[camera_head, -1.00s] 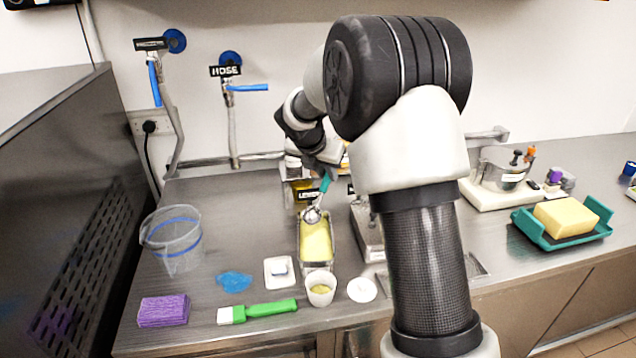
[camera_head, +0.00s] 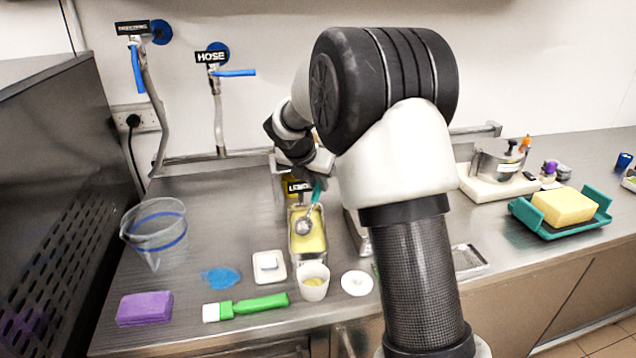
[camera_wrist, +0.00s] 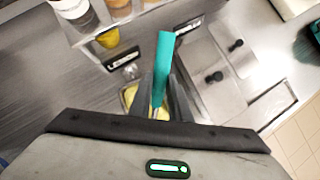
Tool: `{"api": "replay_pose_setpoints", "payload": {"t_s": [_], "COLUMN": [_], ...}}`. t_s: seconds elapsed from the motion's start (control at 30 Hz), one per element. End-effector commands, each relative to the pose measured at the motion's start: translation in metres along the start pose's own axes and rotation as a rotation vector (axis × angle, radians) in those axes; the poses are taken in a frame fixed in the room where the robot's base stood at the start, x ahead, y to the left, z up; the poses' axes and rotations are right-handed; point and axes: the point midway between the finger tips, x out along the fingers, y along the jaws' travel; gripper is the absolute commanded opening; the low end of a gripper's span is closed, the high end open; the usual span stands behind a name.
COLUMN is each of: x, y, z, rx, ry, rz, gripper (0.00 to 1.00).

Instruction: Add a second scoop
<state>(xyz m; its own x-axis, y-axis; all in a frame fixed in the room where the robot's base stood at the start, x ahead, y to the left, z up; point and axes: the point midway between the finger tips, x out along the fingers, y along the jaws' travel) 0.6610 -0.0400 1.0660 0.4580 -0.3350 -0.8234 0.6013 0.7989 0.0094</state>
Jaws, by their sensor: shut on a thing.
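My gripper (camera_wrist: 162,92) is shut on the teal handle of a metal scoop (camera_wrist: 163,62). In the head view the scoop (camera_head: 316,192) tilts down with its round bowl over the back half of a long metal pan of yellow gelato (camera_head: 310,244). I cannot tell whether the bowl touches the gelato. A label reading "LEMON" or similar, partly hidden, stands behind the pan. A white cup (camera_head: 314,287) with something yellow inside stands just in front of the pan. My arm hides much of the area right of the pan.
Left are a clear jug (camera_head: 158,240), purple sponge (camera_head: 145,308), blue spill (camera_head: 220,278), small white dish (camera_head: 269,267) and green-handled brush (camera_head: 250,305). A white lid (camera_head: 357,283) lies right of the cup. A teal tray (camera_head: 524,212) with a yellow block is far right.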

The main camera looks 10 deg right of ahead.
Motion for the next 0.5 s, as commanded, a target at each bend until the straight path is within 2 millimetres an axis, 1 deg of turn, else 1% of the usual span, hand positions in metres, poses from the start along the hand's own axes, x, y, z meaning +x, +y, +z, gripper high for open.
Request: {"api": "replay_pose_setpoints", "payload": {"t_s": [0.03, 0.27, 0.5], "x": [0.005, 0.013, 0.002], "y": [0.000, 0.000, 0.001], "z": [-0.004, -0.015, -0.028], "rx": [0.000, -0.001, 0.000], "ry": [-0.001, -0.001, -0.002], "rz": [0.000, 0.001, 0.002], "gripper": [0.00, 0.00, 0.00]}}
